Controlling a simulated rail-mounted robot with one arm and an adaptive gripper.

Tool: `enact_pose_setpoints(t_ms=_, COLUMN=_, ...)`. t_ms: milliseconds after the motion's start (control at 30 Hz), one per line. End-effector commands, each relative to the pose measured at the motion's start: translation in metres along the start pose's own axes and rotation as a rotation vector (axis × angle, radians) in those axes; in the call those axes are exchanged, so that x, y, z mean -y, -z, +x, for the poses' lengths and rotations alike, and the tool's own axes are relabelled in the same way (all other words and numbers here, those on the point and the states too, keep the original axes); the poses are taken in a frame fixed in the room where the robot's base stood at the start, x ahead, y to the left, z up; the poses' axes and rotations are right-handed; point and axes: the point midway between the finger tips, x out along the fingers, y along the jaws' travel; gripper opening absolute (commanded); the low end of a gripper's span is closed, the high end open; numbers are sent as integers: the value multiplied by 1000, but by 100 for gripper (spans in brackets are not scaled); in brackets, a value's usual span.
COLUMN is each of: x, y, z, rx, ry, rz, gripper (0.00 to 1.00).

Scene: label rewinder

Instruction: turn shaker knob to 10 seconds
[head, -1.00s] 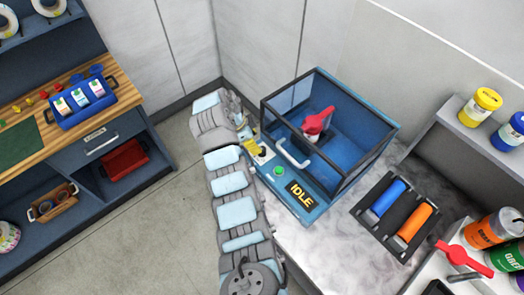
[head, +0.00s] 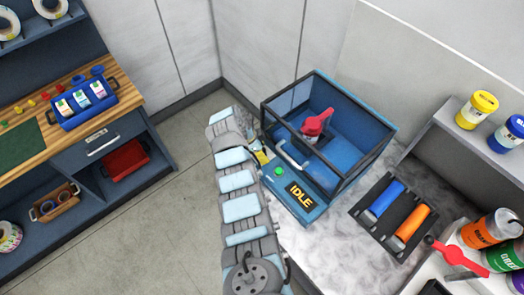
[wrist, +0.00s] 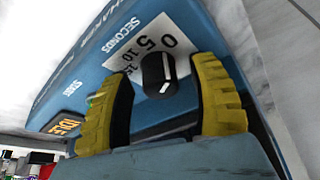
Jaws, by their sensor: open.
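The shaker (head: 318,185) is a blue machine with a clear-sided box, standing on the marbled counter. Its black dial knob (wrist: 158,74) sits on a white plate marked 0, 5, 10 and 15 under the word SECONDS. The knob carries a white pointer line; I cannot tell exactly which number it marks. My gripper (wrist: 163,70) is open, its yellow fingers on either side of the knob with gaps visible. In the head view my gripper (head: 262,157) is at the panel's left end, where my arm hides most of the dial.
The panel has an IDLE display (head: 301,195), a green start button (head: 279,171) and a lid handle (head: 291,154). A red-topped object (head: 317,123) stands inside the box. A black tray (head: 394,216) with blue and orange rollers lies to the right on the counter.

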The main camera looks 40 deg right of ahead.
Motion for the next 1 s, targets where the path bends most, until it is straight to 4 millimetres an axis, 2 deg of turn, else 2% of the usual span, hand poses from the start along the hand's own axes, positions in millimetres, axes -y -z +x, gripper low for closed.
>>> enact_pose_setpoints(t_ms=67, x=0, y=0, z=0, rx=0, ry=0, rz=0, gripper=60)
enact_pose_setpoints(t_ms=100, x=0, y=0, z=0, rx=0, ry=0, rz=0, gripper=54)
enact_pose_setpoints(t_ms=300, x=0, y=0, z=0, rx=0, ry=1, rz=0, gripper=0)
enact_pose_setpoints(t_ms=667, x=0, y=0, z=0, rx=0, ry=4, rz=-8, gripper=0)
enact_pose_setpoints(t_ms=1000, x=-1, y=-1, z=2, rx=-1, ry=51, rz=-120, gripper=0)
